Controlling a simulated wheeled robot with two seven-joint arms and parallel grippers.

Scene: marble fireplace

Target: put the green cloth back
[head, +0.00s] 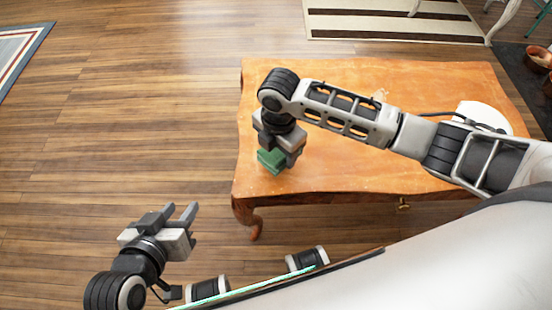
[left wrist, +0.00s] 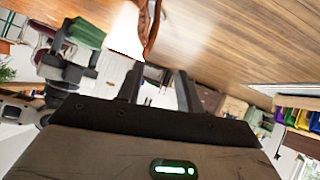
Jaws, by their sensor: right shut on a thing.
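The green cloth (head: 270,161) is a small folded block at the left end of the wooden table (head: 345,165). My right gripper (head: 278,153) points down over that end and is shut on the cloth. I cannot tell whether the cloth touches the tabletop. The cloth (left wrist: 85,33) also shows in the left wrist view at the upper left, in the jaws of my right gripper (left wrist: 66,58). My left gripper (head: 180,212) is open and empty, over the floor left of the table's front; its spread fingers (left wrist: 160,85) show in the left wrist view.
A white round object (head: 484,116) with a dark cable lies at the table's right end, partly behind my right arm. Most of the tabletop is bare. Wooden floor (head: 130,120) is free to the left. A striped rug (head: 390,20) lies behind the table.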

